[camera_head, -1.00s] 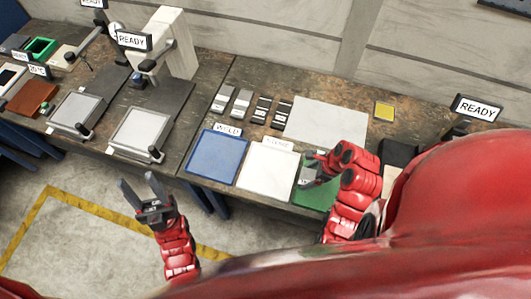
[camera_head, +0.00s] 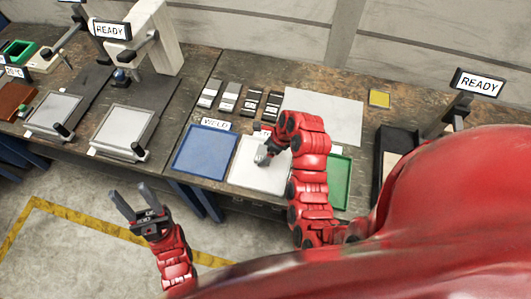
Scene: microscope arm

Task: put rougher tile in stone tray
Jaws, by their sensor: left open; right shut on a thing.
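The white tray (camera_head: 247,179) lies at the front of the bench, between the blue tray (camera_head: 204,151) and the green tray (camera_head: 341,184). Its label is mostly hidden by my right arm. My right gripper (camera_head: 263,157) is over the white tray, shut on a small grey piece that is mostly hidden; I cannot tell how rough it is or whether it touches the tray. Light grey tiles (camera_head: 229,97) and dark tiles (camera_head: 273,103) lie behind the trays. My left gripper (camera_head: 133,204) is open and empty over the floor, in front of the bench.
A large pale sheet (camera_head: 330,114) and a small yellow square (camera_head: 379,98) lie at the back. A dark box (camera_head: 386,160) stands right of the green tray. Stations with grey plates (camera_head: 118,132) fill the left bench. The floor in front is clear.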

